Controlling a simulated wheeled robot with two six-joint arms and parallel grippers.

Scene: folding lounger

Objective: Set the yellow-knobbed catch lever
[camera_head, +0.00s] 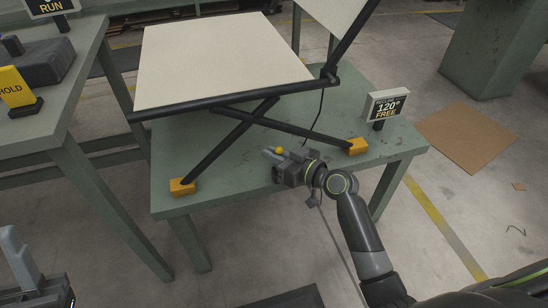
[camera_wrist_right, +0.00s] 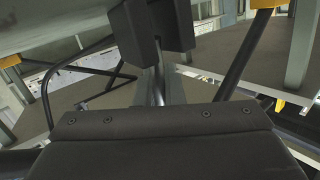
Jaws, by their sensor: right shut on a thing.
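The lounger stands on a green table, with a cream seat panel (camera_head: 220,60), a raised back panel (camera_head: 345,15) and crossed black legs (camera_head: 235,122). That gripper is shut on the catch lever, whose shaft is mostly hidden. In the right wrist view, the dark fingers (camera_wrist_right: 160,28) stand on either side of a thin metal bar (camera_wrist_right: 155,85). My left gripper (camera_head: 16,255) shows only partly at the lower left; its jaw state is unclear.
A sign (camera_head: 386,104) reading "120° FREE" stands at the table's right. Yellow foot blocks (camera_head: 183,187) sit under the legs. A second green table (camera_head: 75,70) at left bears a grey block (camera_head: 42,62) and a yellow "HOLD" sign (camera_head: 15,88). Cardboard (camera_head: 477,137) lies on the floor.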

